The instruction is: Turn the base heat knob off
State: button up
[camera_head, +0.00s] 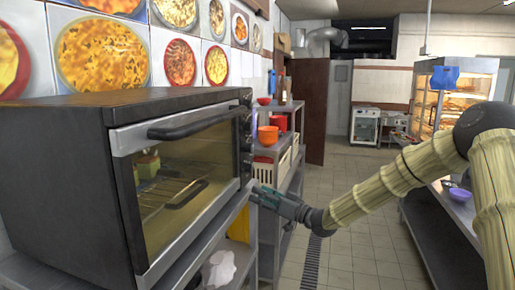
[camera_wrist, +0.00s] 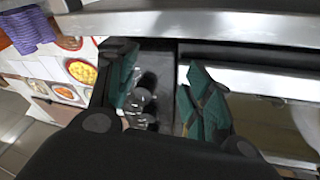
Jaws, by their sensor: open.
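A black oven (camera_head: 75,150) with a glass door and a top-hinged-looking bar handle stands on a metal shelf at the left. Its narrow control panel (camera_head: 246,140) with dark knobs is at the right end of the front. My gripper (camera_head: 256,194) is at the lower end of this panel, close to the oven's lower right corner. In the wrist view my gripper (camera_wrist: 160,78) is open, with its teal fingers apart and nothing held. Several grey knobs (camera_wrist: 140,102) show between the fingers, partly hidden by the left one. I cannot tell which is the base heat knob or whether a finger touches it.
A metal shelf edge (camera_head: 205,240) runs just under the oven, and shows across the top of the wrist view (camera_wrist: 200,22). Shelving with red bowls and crates (camera_head: 280,140) stands beyond the oven. A counter (camera_head: 440,225) is at the right.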

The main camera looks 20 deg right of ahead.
aim_at(252, 126)
jog(key=d+r+n+y+p, duration=0.15)
jog(key=d+r, duration=0.25)
jog(key=r, duration=0.5)
jog(key=d+r+n+y, duration=0.3)
jog(key=d+r, duration=0.1)
jog(key=r, duration=0.4)
jog(key=shift+g+h, duration=0.25)
jog(key=shift+g, duration=0.05)
jog(key=p+x, duration=0.1)
jog(key=x, duration=0.4)
jog(key=p+x, duration=0.2)
jog(key=x, duration=0.3)
jog(key=shift+s+a+r, duration=0.2)
jog(key=shift+a+r, duration=0.15)
jog(key=shift+a, duration=0.1)
jog(key=c, duration=1)
